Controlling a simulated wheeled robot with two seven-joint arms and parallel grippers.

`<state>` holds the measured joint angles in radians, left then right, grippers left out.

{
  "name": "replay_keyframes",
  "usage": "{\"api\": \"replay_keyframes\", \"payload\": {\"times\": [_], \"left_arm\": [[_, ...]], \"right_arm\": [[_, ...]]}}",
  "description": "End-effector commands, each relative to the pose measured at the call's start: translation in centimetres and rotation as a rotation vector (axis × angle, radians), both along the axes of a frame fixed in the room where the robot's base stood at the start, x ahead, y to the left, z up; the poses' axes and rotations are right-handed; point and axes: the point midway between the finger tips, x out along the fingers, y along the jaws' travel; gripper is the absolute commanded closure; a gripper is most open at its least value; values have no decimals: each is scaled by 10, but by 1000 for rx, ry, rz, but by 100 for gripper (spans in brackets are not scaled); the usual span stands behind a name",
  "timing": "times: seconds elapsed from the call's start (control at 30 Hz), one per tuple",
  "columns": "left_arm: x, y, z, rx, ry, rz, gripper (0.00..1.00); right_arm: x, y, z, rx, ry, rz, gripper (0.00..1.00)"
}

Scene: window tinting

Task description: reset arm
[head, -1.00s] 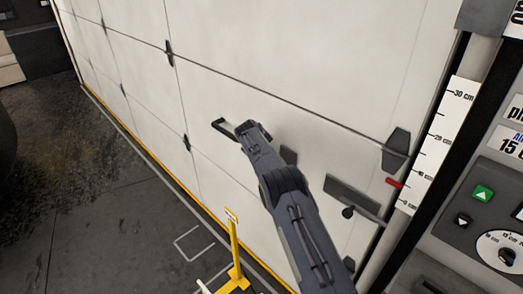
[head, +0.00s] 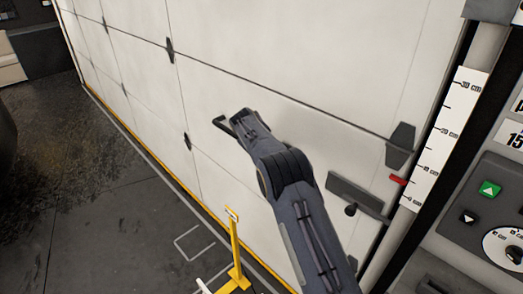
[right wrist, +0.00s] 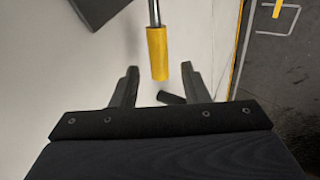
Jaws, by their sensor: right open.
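My right arm reaches up from the bottom of the head view, in front of a white sectional door (head: 290,60). My right gripper (head: 229,124) is at its far end, seen side-on, close in front of the door; I cannot tell whether it touches. In the right wrist view the right gripper (right wrist: 160,70) has its two fingers spread, with nothing clamped between them. A yellow grip on a metal rod (right wrist: 157,52) shows between and beyond the fingertips. A short dark cylinder (right wrist: 171,98) shows between the fingers. My left gripper is not in view.
A door handle plate (head: 355,194) and a red pointer (head: 397,180) beside a centimetre scale (head: 445,140) are at the right. A control panel (head: 490,210) stands beyond. A yellow post (head: 235,250) stands at the bottom. The floor (head: 100,200) at left is open.

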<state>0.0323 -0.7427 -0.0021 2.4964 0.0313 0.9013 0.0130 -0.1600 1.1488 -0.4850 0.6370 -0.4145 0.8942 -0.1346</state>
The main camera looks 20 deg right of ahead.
Motion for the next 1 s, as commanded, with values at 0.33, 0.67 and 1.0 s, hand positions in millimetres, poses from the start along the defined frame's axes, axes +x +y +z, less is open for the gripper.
{"api": "replay_keyframes", "payload": {"times": [0.33,0.67,1.0], "left_arm": [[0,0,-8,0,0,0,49],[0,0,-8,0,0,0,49],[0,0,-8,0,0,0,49]], "right_arm": [[-11,9,19,0,0,-1,59],[-11,9,18,0,0,-1,59],[-74,-31,58,198,5,-116,59]]}}
